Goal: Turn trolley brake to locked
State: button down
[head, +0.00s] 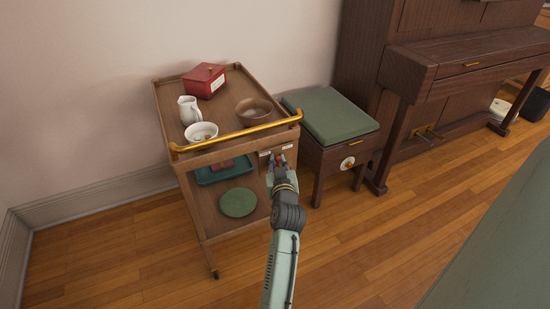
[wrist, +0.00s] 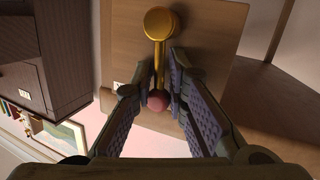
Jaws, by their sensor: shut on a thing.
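The wooden trolley (head: 208,207) stands against the wall, with a brass push rail along its front edge. Its brake lever (wrist: 158,52) shows in the wrist view as a brass pivot and rod ending in a red knob (wrist: 157,100). My gripper (wrist: 163,97) is shut on the knob end, with one ribbed finger pad on each side. In the head view my gripper (head: 279,165) is at the trolley's front right corner, below the rail. There it hides most of the lever. Small pale labels (head: 276,150) sit just above it; their text is too small to read.
The trolley top holds a red box (head: 204,80), a white jug (head: 189,110), a white bowl (head: 201,132) and a brown bowl (head: 253,110). A green-topped stool (head: 331,113) stands close at right, beside the piano (head: 450,70). Floor in front is clear.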

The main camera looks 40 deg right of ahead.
jog(key=shift+s+d+f+m+g+y+p, duration=0.15)
jog(key=shift+d+m+y+p, duration=0.45)
jog(key=shift+m, duration=0.35)
jog(key=shift+s+d+m+g+y+p, duration=0.1)
jog(key=shift+d+m+y+p, duration=0.3)
jog(key=shift+m+p, duration=0.45)
jog(key=shift+s+d+f+m+g+y+p, duration=0.15)
jog(key=shift+d+m+y+p, duration=0.3)
jog(key=shift+m, duration=0.65)
jog(key=shift+r, duration=0.1)
jog(key=c, duration=1.7)
grip_release()
jog(key=v, duration=1.2)
